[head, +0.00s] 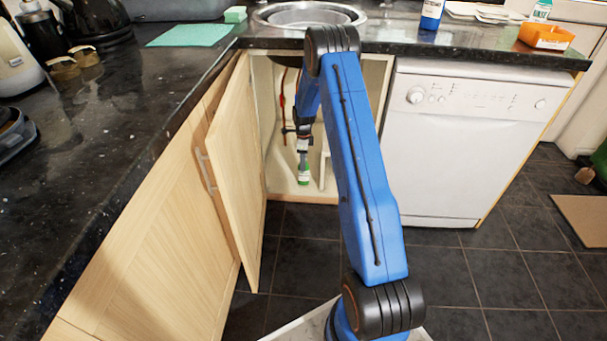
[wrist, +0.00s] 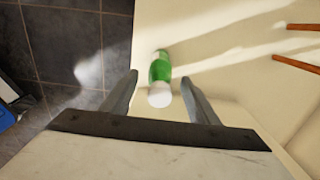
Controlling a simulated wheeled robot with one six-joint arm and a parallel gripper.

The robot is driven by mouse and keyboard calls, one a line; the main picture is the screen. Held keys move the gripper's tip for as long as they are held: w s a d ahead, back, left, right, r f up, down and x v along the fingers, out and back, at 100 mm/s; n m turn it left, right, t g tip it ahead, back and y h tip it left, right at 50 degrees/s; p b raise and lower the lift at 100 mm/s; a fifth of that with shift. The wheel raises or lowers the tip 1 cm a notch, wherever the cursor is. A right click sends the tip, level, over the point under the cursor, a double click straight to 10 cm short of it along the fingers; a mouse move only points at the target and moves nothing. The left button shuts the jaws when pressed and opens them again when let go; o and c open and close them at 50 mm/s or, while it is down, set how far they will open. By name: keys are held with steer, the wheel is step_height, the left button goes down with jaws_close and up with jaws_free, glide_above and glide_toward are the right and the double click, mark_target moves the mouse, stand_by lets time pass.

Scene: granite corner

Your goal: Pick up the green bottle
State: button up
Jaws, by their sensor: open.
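The green bottle (head: 303,176) with a white cap stands on the floor of the open cabinet under the sink. In the wrist view, the bottle (wrist: 160,72) shows from above, its white cap toward my gripper. My gripper (wrist: 159,82) is open, with one finger on each side of the bottle's outline and a gap on both sides. In the head view, my gripper (head: 303,157) points down just over the bottle, inside the cabinet opening. The height left between fingers and bottle is hard to tell.
The cabinet door (head: 235,170) hangs open to the left of my arm. A white dishwasher (head: 455,150) stands to the right. The dark counter (head: 430,48) and the sink (head: 310,15) lie above. Orange-brown pipes (wrist: 295,63) show at the right of the wrist view.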

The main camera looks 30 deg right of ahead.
steer(key=shift+f, duration=1.5)
jaws_close()
